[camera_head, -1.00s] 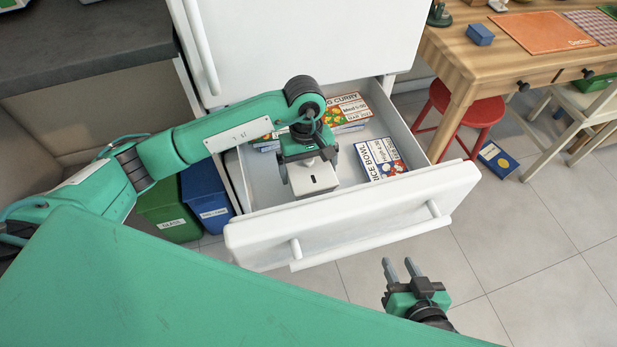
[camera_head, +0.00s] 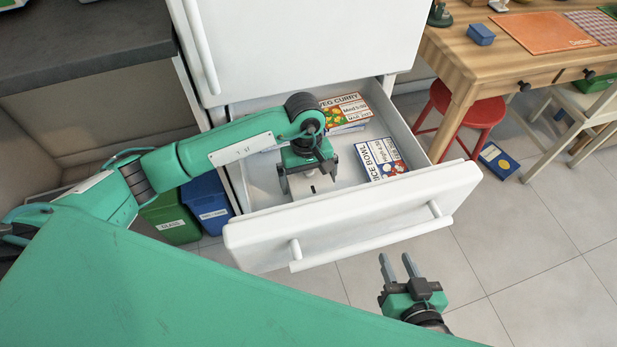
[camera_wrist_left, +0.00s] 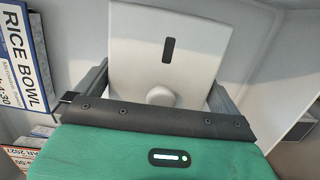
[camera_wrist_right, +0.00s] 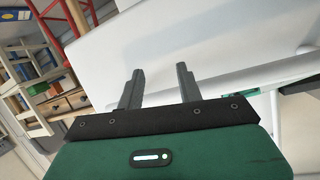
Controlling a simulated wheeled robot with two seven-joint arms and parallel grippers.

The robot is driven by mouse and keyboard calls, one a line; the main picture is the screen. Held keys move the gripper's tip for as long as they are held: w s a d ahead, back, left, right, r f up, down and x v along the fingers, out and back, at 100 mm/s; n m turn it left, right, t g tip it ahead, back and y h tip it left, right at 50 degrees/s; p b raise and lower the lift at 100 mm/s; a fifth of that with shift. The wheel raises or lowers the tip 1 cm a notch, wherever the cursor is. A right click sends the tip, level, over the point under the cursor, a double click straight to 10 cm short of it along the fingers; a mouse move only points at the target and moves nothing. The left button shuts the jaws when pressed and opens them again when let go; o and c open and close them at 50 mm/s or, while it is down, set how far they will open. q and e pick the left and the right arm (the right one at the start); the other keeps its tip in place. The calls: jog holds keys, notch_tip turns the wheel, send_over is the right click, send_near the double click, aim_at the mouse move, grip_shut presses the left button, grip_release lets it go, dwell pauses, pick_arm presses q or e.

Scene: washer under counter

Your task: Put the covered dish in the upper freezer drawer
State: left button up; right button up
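The covered dish (camera_head: 320,184) is a pale grey, square-lidded box with a dark slot and a round knob. It is inside the pulled-out upper freezer drawer (camera_head: 350,232), near its front left. My left gripper (camera_head: 309,187) reaches down into the drawer. In the left wrist view its fingers stand at either side of the dish (camera_wrist_left: 190,62), shut on it. Whether the dish touches the drawer floor is hidden. My right gripper (camera_head: 397,268) is empty, fingers apart, in front of the drawer; it also shows in the right wrist view (camera_wrist_right: 157,85).
A rice bowl box (camera_head: 380,160) lies to the right of the dish, and a veg curry box (camera_head: 345,108) lies behind. Green (camera_head: 172,220) and blue (camera_head: 208,200) bins stand left of the drawer. A red stool (camera_head: 468,105) and wooden table stand at right.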

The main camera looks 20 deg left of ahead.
pick_arm(q)
jog(key=shift+r, duration=0.1)
notch_tip(320, 180, up, 12)
jog(key=w+a+p, duration=0.1)
jog(key=shift+w+p, duration=0.25)
jog(key=shift+p, duration=0.1)
pick_arm(e)
jog(key=d, duration=0.1)
jog(key=g+h, duration=0.1)
jog(key=d+f+g, duration=0.1)
jog(key=shift+s+d, duration=0.3)
jog(key=shift+s, duration=0.05)
